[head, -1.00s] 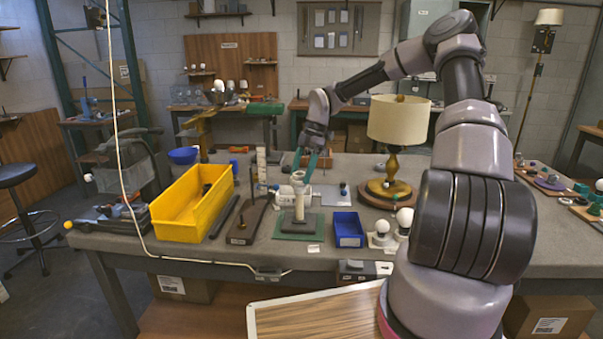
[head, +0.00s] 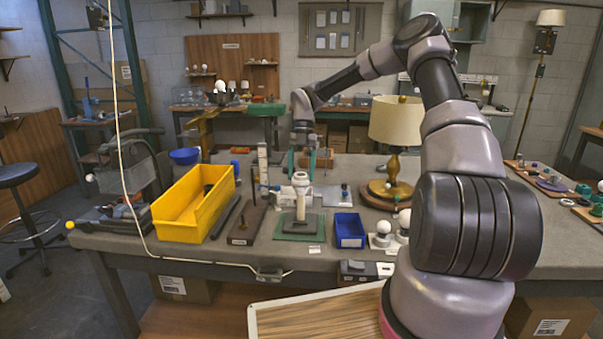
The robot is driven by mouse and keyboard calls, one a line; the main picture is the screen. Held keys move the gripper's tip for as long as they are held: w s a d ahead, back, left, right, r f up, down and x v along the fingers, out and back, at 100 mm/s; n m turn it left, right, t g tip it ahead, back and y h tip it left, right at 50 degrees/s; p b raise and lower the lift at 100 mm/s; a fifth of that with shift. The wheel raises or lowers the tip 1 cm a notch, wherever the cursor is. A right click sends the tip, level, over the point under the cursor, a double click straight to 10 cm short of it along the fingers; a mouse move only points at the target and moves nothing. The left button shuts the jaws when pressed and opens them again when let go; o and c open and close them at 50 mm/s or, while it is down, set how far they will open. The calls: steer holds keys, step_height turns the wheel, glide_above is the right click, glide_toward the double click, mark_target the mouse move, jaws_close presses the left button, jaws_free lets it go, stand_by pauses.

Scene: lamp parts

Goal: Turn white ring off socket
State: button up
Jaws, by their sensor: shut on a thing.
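The white socket (head: 301,206) stands upright on a green mat (head: 283,231) near the front of the bench. The white ring (head: 300,179) is at the top of the socket. My gripper (head: 301,173) points down from above, with its teal fingers on either side of the ring, and is shut on it. The ring still looks in line with the socket. The exact contact of the fingertips and any thread under the ring are too small to tell.
A yellow bin (head: 192,207) stands to the left, with a dark board with a rod (head: 246,225) between. A blue tray (head: 349,231) and white bulbs (head: 382,228) are to the right. A brass lamp with a cream shade (head: 398,121) stands behind right.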

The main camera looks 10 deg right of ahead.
steer(key=n+h, duration=0.1)
steer(key=n, duration=0.4)
steer(key=shift+a+g+h, duration=0.15)
steer(key=shift+g+h, duration=0.15)
steer(key=shift+h, duration=0.1)
steer(key=o, duration=1.4)
steer(key=m+y, duration=0.1)
steer(key=m, duration=0.1)
steer(key=shift+d+m, duration=0.2)
steer(key=shift+m, duration=0.2)
steer(key=m, duration=0.2)
steer(key=m+y, duration=0.1)
steer(key=m, duration=0.1)
steer(key=shift+t+y, duration=0.3)
steer(key=shift+t, duration=0.1)
